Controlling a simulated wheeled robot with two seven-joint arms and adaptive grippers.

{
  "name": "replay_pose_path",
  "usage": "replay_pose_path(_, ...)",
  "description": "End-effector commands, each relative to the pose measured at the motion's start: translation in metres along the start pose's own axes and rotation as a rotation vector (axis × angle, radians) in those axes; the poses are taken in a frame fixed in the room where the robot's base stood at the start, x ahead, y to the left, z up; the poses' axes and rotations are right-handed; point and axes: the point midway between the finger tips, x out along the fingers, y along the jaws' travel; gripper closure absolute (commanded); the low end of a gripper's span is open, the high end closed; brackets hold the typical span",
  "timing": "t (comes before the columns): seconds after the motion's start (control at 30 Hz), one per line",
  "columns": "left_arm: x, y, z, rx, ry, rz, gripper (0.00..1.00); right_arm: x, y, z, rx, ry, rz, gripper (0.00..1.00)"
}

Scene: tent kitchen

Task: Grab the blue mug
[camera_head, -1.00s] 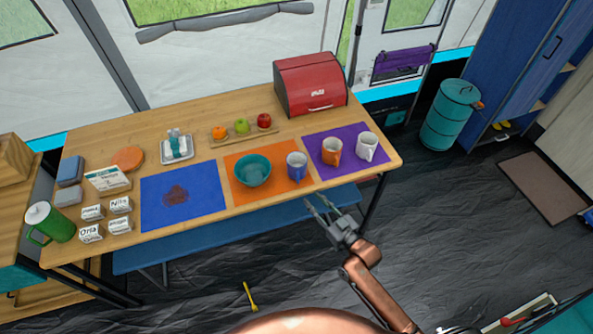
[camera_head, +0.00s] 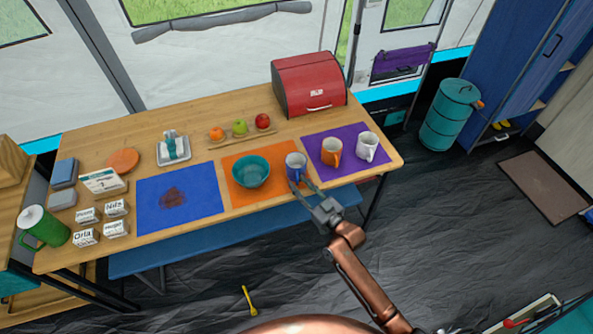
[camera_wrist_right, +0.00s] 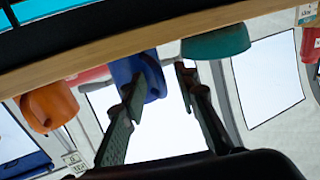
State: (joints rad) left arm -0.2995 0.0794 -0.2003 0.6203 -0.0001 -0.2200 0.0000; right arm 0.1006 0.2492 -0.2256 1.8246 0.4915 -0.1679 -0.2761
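The blue mug (camera_head: 296,167) stands upright at the right edge of the orange mat, beside the teal bowl. It also shows in the right wrist view (camera_wrist_right: 126,69), which looks upside down. My right gripper (camera_head: 300,182) is open at the front edge of the table, its fingertips right by the mug's near side. In the right wrist view the gripper (camera_wrist_right: 167,70) has a clear gap between its fingers, and one finger overlaps the mug; I cannot tell whether it touches. My left gripper is not in view.
The teal bowl (camera_head: 250,172) stands just left of the mug. An orange mug (camera_head: 331,152) and a white mug (camera_head: 367,146) stand to the right on the purple mat (camera_head: 349,167). A red bread box (camera_head: 309,86) is behind. A blue bench (camera_head: 190,244) runs below the table.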

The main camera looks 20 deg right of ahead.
Motion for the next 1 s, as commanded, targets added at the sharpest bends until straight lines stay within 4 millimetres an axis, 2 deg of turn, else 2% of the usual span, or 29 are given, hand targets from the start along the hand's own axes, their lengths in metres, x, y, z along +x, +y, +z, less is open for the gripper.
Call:
replay_pose_path(0.03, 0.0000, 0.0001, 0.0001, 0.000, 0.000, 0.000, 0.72, -0.0001, -0.0001, 0.0000, 0.000, 0.000, 0.000, 0.76)
replay_pose_path(0.4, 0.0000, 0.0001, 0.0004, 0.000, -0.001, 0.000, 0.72, -0.0005, 0.0000, 0.0002, 0.000, 0.000, 0.000, 1.00)
replay_pose_path(1.0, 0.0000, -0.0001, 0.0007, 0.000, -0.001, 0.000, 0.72, -0.0004, -0.0001, -0.0003, 0.000, 0.001, 0.000, 1.00)
